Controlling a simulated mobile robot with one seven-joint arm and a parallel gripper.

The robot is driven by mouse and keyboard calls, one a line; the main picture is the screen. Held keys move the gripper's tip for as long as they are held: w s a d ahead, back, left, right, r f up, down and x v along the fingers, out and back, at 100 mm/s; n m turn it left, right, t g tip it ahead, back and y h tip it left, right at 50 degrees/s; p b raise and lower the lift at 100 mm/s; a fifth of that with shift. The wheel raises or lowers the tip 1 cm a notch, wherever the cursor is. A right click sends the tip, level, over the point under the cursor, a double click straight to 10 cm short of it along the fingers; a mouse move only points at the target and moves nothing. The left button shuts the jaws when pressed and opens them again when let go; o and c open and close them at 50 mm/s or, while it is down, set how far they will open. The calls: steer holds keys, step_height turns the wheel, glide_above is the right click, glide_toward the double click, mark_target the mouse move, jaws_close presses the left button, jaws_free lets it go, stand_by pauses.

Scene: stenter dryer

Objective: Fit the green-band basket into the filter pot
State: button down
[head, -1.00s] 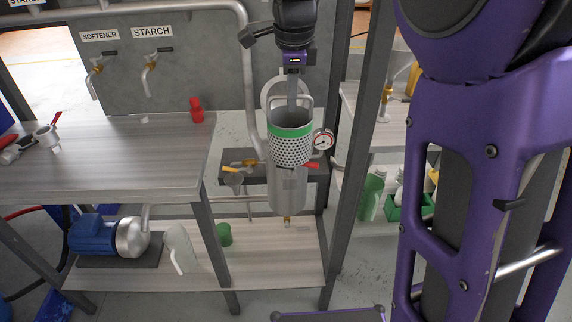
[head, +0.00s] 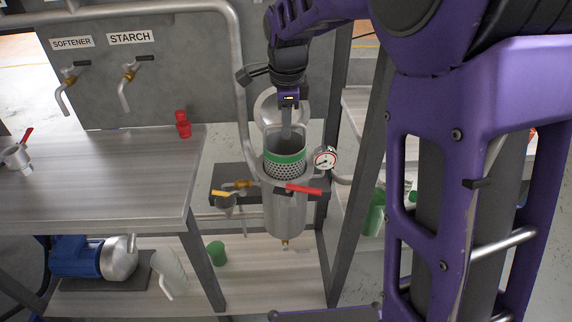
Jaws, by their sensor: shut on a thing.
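The green-band basket (head: 285,168) is a grey perforated metal cylinder with a green band near its top. It is upright, with its lower part hidden inside the mouth of the filter pot (head: 286,212). The pot is a silver cylinder with a round lid (head: 281,106) swung open behind it. My gripper (head: 286,128) points down over the basket and is shut on its handle. The green band and some perforated wall still show above the pot's rim. I cannot see whether the basket touches the bottom.
A pressure gauge (head: 325,158) sits right of the pot. A red-handled valve (head: 303,189) and a yellow-handled valve (head: 236,186) are at its front and left. A table (head: 110,190) with a red fitting (head: 183,124) stands left. A frame post (head: 358,170) rises at right.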

mark_target(286, 158)
step_height(286, 158, down, 9)
steer(key=shift+f+b, duration=0.15)
steer(key=shift+b, duration=0.45)
steer(key=shift+f, duration=0.1)
steer(key=c, duration=1)
jaws_free()
steer(key=shift+o, duration=0.2)
step_height(286, 158, up, 12)
steer(key=s+p, duration=0.2)
steer(key=shift+s, duration=0.15)
